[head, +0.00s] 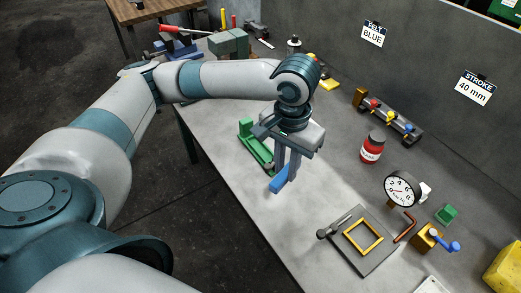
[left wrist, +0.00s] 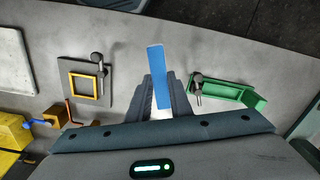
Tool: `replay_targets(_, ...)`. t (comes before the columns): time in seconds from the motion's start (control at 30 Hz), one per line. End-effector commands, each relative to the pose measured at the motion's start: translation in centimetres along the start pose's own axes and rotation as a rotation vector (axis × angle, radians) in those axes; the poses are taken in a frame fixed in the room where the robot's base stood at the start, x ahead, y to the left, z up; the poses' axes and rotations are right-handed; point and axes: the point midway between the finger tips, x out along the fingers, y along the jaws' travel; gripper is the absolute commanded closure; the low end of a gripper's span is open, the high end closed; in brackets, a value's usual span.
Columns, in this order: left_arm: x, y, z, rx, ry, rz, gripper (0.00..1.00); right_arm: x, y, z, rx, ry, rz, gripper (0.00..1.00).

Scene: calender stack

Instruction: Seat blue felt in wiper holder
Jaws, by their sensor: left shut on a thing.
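The blue felt (head: 279,181) is a flat blue strip. My left gripper (head: 287,172) points down and is shut on it, above the grey bench. In the left wrist view the felt (left wrist: 156,68) sticks out past the fingertips of the left gripper (left wrist: 160,95), slightly tilted. A green channel-shaped piece (head: 257,152), which looks like the wiper holder, lies just left of the gripper; it also shows in the left wrist view (left wrist: 228,91), to the right of the fingers and apart from the felt. My right gripper is not in view.
A grey plate with a yellow frame (head: 378,236) lies towards the front right. A dial gauge (head: 401,189), a red jar (head: 373,147) and a rack of coloured knobs (head: 389,118) stand along the back. Signs read "FELT BLUE" (head: 372,34) and "STROKE 40 mm" (head: 475,88). Bare bench lies in front of the gripper.

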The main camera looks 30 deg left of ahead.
Motion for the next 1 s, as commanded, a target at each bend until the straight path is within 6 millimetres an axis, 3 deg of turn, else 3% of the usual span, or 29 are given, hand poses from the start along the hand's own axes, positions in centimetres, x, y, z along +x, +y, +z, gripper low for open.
replay_targets(0.27,0.0,-0.6,-1.4,0.296,0.004,0.001,1.00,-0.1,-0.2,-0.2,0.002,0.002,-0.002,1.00)
replay_targets(1.0,0.3,-4.0,-6.2,1.463,0.004,-0.003,1.00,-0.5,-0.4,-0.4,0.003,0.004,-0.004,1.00)
